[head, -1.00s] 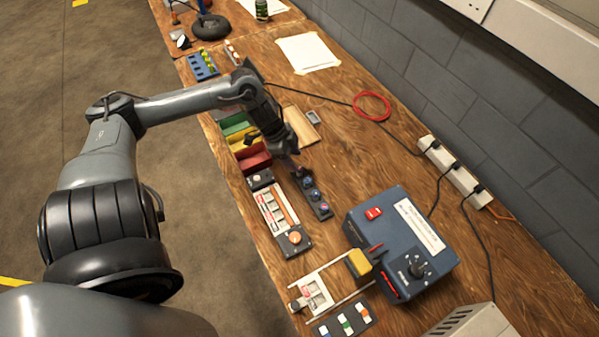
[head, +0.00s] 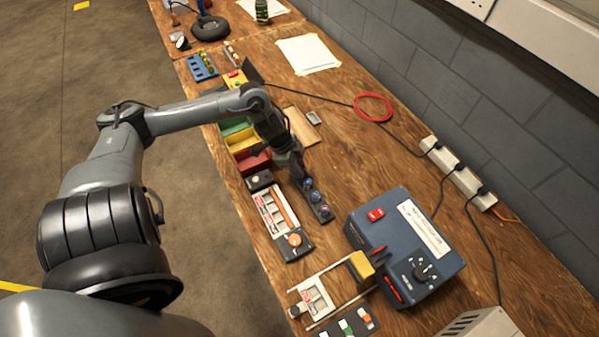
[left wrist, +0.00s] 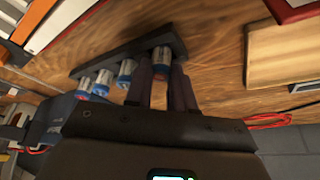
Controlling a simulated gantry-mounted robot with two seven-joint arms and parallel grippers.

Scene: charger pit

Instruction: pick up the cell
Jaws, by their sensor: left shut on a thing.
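A dark rack (head: 328,218) on the wooden bench holds several small cells in a row. It also shows in the left wrist view (left wrist: 112,66). My left gripper (head: 298,178) is over the rack's far end. In the left wrist view my left gripper (left wrist: 163,74) is shut on a silver and blue cell (left wrist: 161,56), which still stands at the end of the rack. The other cells (left wrist: 126,70) stand in the rack to its left in that view. In the head view the gripper hides the held cell. My right gripper is not in view.
Coloured bins (head: 243,143) and a tray with an orange knob (head: 293,240) lie left of the rack. A blue box with a dial (head: 408,235) stands at the right. A wooden block (head: 301,127) lies beyond.

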